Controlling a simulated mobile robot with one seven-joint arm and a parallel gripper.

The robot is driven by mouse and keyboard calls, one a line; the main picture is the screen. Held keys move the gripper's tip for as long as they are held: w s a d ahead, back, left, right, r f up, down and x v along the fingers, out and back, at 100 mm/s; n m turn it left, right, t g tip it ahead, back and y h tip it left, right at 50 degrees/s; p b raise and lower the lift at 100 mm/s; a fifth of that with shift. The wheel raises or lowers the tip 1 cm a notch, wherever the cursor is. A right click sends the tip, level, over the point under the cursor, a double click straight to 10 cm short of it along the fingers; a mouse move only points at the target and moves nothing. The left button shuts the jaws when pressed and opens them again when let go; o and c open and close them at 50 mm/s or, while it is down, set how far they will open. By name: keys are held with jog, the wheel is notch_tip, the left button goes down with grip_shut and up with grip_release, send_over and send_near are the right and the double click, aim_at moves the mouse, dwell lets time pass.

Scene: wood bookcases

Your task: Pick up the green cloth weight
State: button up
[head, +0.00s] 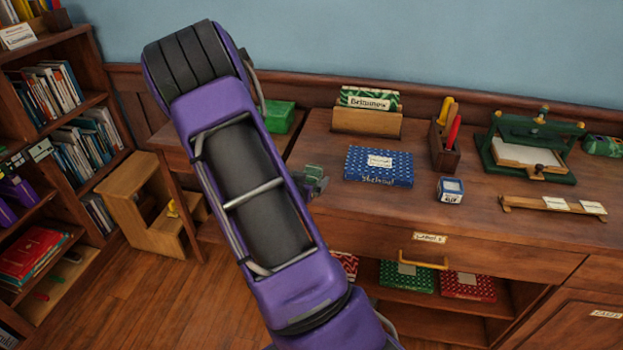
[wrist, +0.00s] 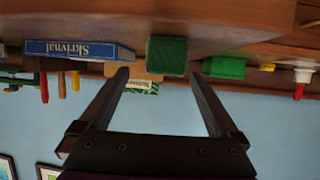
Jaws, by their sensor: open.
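A dark green block, which looks like the green cloth weight (wrist: 167,54), shows in the upside-down wrist view, on the wood top between the lines of my fingers. My gripper (wrist: 159,77) is open with nothing between its fingers. The block appears beyond the fingertips, apart from them. In the head view, a small green piece (head: 314,171) shows at the counter's left end, beside my purple arm, and is probably the same block. My arm hides most of my gripper there.
A green box (head: 280,116) sits on the left desk; it also shows in the wrist view (wrist: 224,68). A blue dotted box (head: 379,167), a wooden card holder (head: 366,122), a pen holder (head: 445,147) and a green press (head: 532,146) stand on the counter (head: 450,220).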

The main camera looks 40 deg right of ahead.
aim_at(310, 174)
jog(key=x, duration=0.4)
jog(key=shift+w+d+f, duration=0.1)
jog(key=shift+w, duration=0.35)
grip_shut()
